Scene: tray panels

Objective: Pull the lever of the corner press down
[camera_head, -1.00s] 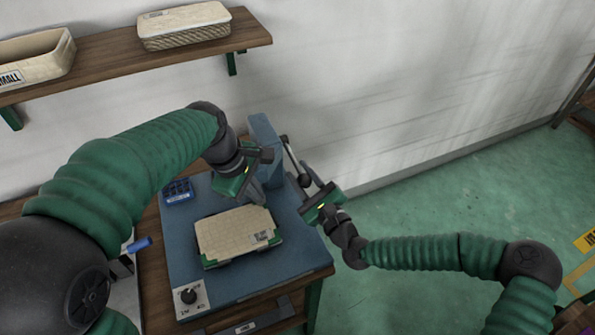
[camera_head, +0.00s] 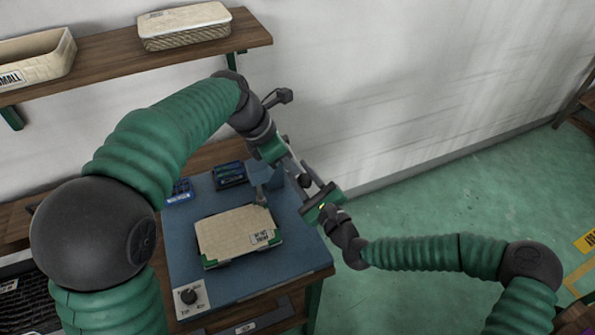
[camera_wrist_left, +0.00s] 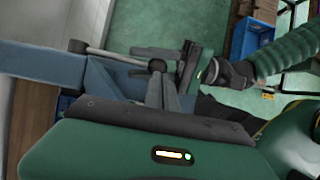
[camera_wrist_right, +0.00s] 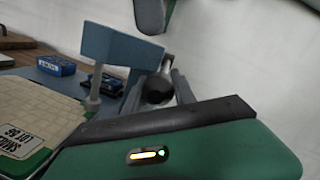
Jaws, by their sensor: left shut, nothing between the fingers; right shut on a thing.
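The blue corner press (camera_head: 262,174) stands at the back right of the blue base; my left gripper partly hides it in the head view. Its arm also shows in the right wrist view (camera_wrist_right: 120,50). The lever's black ball knob (camera_head: 305,181) is at the press's right side, and it shows in the right wrist view (camera_wrist_right: 158,89). My right gripper (camera_head: 309,186) is shut on the lever at the knob. My left gripper (camera_head: 288,164) is shut and empty, over the press close to the lever. A cream woven panel (camera_head: 235,232) lies in a green-edged holder in front of the press.
Two small blue boxes (camera_head: 230,174) (camera_head: 180,190) sit at the base's back. A wall shelf (camera_head: 130,55) above carries two baskets. Open green floor (camera_head: 450,200) lies to the right.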

